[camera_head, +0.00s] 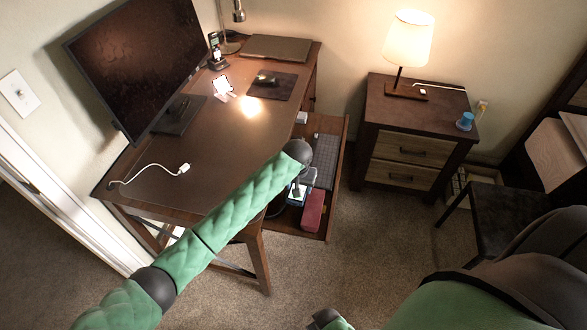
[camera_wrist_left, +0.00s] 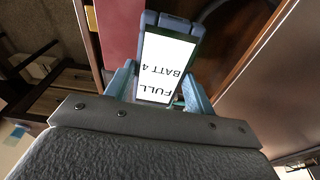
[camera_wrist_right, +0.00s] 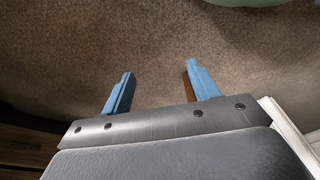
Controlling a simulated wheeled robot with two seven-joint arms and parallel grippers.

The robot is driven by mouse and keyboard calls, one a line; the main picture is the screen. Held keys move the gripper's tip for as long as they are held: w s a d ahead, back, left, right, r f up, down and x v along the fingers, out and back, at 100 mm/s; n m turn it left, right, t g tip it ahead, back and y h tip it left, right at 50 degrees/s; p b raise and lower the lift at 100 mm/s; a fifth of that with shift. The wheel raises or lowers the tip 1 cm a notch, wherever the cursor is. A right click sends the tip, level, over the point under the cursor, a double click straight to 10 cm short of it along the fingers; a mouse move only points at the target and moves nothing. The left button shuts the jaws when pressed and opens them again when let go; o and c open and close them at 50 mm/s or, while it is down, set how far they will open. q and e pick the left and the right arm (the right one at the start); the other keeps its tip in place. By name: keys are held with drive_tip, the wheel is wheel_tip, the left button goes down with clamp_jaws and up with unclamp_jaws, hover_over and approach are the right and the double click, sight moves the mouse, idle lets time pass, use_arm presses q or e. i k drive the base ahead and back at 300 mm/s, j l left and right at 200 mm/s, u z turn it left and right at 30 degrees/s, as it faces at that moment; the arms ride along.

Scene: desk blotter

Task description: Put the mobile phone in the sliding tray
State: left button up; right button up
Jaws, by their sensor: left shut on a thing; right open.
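The mobile phone (camera_wrist_left: 167,65) has a blue-grey case and a white lit screen reading "FULL" and "BATT 4". My left gripper (camera_wrist_left: 161,82) is shut on it. In the head view the phone (camera_head: 297,190) shows just below the wrist, over the near part of the sliding tray (camera_head: 340,160). I cannot tell whether it touches the tray floor. The tray is pulled out from under the desk, and my left arm covers part of it. My right gripper (camera_wrist_right: 158,72) is open and empty above the carpet.
A red box (camera_head: 313,211) lies in the tray beside the phone, with a grey keyboard (camera_head: 326,160) behind it. The desk (camera_head: 190,140) carries a monitor (camera_head: 140,65), a white cable (camera_head: 160,172) and a laptop (camera_head: 275,48). A nightstand (camera_head: 415,120) stands to the right.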

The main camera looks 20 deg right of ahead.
sight(324, 124)
drive_tip(key=i+l, duration=0.15)
drive_tip(key=l, duration=0.2)
drive_tip(key=i+l+z, duration=0.1)
drive_tip(key=l, duration=0.25)
drive_tip(key=i+l+z, duration=0.1)
drive_tip(key=l, duration=0.25)
drive_tip(key=i+l, duration=0.2)
drive_tip(key=l, duration=0.15)
